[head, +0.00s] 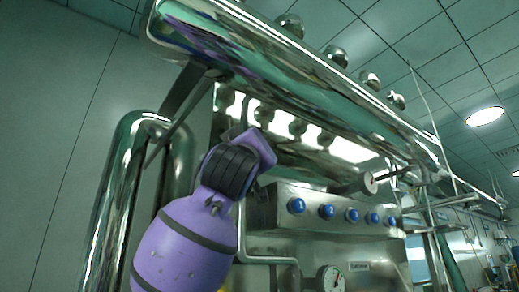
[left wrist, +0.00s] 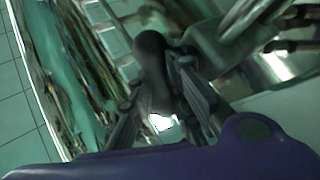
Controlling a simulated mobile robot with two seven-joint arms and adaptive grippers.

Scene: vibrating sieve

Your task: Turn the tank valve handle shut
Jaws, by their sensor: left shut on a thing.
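A dark handle with a rounded end (left wrist: 151,50) stands between the two fingers of my left gripper (left wrist: 158,85) in the left wrist view. The fingers are shut on it from both sides. Its lower part and the valve body cannot be made out there. In the head view my purple left arm rises from the bottom, and its wrist hides most of the left gripper (head: 247,112), which is up under the shiny tank (head: 290,75). The gripped handle cannot be told apart in the head view. My right gripper is in neither view.
A thick shiny pipe (head: 110,210) stands close on the left. A dark flat bar (head: 180,105) hangs above it.

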